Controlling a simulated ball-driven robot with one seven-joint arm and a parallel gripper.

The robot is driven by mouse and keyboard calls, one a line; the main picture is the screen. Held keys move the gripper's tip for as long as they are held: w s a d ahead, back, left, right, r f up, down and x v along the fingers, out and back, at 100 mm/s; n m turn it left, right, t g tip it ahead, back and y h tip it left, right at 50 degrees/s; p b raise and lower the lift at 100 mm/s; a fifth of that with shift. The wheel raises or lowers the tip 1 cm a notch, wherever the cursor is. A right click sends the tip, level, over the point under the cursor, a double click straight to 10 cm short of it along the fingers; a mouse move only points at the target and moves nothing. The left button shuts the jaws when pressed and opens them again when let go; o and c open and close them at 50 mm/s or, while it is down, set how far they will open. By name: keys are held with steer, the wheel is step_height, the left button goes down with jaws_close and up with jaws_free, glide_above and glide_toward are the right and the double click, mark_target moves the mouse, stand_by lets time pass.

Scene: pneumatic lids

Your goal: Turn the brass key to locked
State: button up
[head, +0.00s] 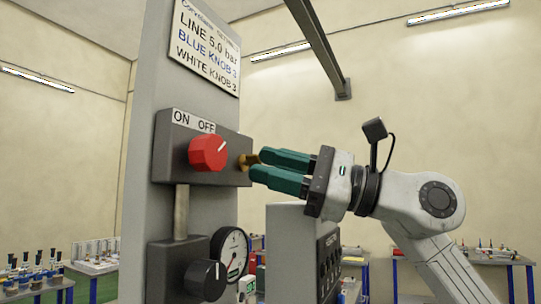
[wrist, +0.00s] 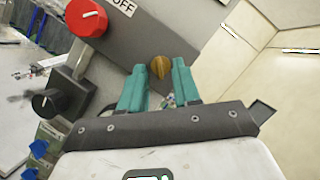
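The brass key (head: 244,162) sits at the right end of the grey switch box (head: 170,142) on the panel post. In the wrist view the brass key (wrist: 160,66) lies straight ahead of the gap between my fingertips. My gripper (head: 257,164) has two teal fingers, apart, with the tips right at the key in the head view. In the wrist view my gripper (wrist: 160,68) shows a gap with nothing held along the fingers. Whether a fingertip touches the key cannot be told. No lock marking is readable.
A red knob (head: 207,153) sits left of the key, under an ON OFF label (head: 193,121). Below are a black knob (head: 208,280) and a pressure gauge (head: 231,255). A sign (head: 206,45) hangs above. A grey cabinet (head: 290,245) stands below my gripper.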

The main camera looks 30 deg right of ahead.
steer(key=shift+w+a, duration=0.15)
steer(key=shift+a, duration=0.1)
steer(key=shift+c, duration=0.4)
jaws_close()
